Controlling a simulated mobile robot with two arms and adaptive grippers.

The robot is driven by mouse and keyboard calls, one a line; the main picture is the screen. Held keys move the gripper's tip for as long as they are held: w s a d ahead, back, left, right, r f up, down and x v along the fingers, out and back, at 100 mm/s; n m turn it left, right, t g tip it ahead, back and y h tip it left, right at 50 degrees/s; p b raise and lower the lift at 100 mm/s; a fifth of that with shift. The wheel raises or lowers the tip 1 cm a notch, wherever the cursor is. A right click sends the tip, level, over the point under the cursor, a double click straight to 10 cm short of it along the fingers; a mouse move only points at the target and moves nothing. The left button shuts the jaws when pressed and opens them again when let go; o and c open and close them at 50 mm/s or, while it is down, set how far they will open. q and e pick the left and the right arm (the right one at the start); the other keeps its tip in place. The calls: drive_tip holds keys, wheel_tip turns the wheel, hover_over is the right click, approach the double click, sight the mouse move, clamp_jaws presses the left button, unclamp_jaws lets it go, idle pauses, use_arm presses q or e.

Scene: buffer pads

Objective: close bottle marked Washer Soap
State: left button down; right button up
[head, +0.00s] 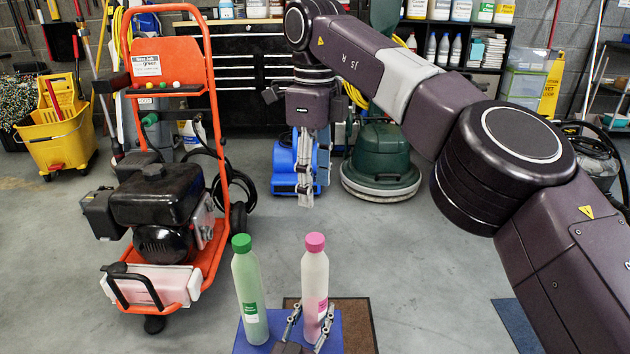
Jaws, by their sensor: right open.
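Two bottles stand side by side at the bottom middle. The left one is a pale green bottle (249,290) with a green cap (241,243). The right one is a pale pink bottle (314,275) with a pink cap (315,242) on its top. The label writing is too small to read, so I cannot tell which is Washer Soap. My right gripper (305,198) is open and empty, pointing down, above and behind the bottles in the picture. My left gripper (312,318) has its fingers around the lower pink bottle; whether they press on it I cannot tell.
The bottles stand at a blue pad (333,338), with a brown mat (357,318) beside it. An orange pressure washer (208,70) stands at left, a yellow mop bucket (60,145) at far left. A blue blower (284,165) and green floor machine (382,160) stand behind. Grey floor is open between.

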use_arm(q)
drive_tip(key=c, duration=1.1)
unclamp_jaws()
drive_tip(key=shift+s, duration=0.1)
drive_tip(key=v, duration=1.2)
